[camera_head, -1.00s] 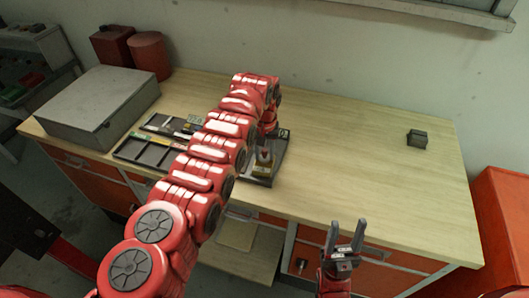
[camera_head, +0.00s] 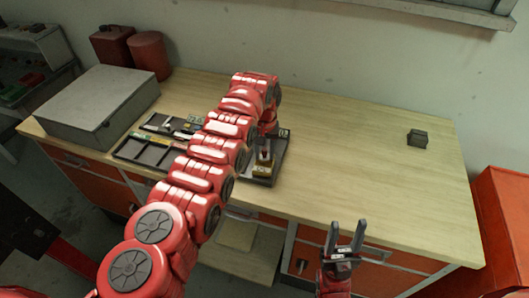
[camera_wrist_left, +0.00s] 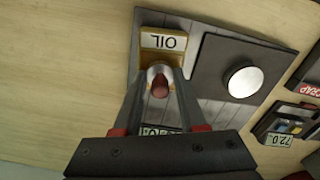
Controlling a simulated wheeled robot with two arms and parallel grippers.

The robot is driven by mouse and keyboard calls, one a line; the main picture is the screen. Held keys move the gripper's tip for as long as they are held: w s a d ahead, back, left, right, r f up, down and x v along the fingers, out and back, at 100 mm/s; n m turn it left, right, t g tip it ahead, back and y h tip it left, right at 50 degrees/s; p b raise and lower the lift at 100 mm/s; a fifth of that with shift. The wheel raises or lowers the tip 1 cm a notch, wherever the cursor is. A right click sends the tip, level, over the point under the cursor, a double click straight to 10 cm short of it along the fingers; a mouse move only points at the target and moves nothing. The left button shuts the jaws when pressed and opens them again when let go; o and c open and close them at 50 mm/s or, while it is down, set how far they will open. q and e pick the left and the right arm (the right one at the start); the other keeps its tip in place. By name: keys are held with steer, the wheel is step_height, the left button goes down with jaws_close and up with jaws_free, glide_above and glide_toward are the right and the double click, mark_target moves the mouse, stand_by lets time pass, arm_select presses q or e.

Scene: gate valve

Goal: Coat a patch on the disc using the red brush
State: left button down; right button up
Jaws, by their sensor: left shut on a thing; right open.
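The red brush (camera_wrist_left: 160,84) shows its rounded red end in the left wrist view, between the fingers of my left gripper (camera_wrist_left: 160,93), which is shut on it. The brush is at the yellow pot labelled OIL (camera_wrist_left: 164,42); whether its tip is inside the pot or above it is hidden. In the head view the pot (camera_head: 262,171) sits on the dark tray, below my left gripper (camera_head: 265,152). The white disc (camera_wrist_left: 242,82) lies on a dark square plate beside the pot. My right gripper (camera_head: 344,240) is open and empty at the table's front edge.
A tray with compartments (camera_head: 146,154) holds small labelled items left of my left arm. A grey box (camera_head: 98,104) stands at the left, red containers (camera_head: 148,54) behind it. A small dark block (camera_head: 417,138) lies on the right. The tabletop between is clear.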

mark_target(264, 149)
stand_by(0.4)
arm_select(q)
steer(key=shift+r+p, duration=0.4)
steer(key=shift+r, duration=3.1)
steer(key=shift+a, duration=0.1)
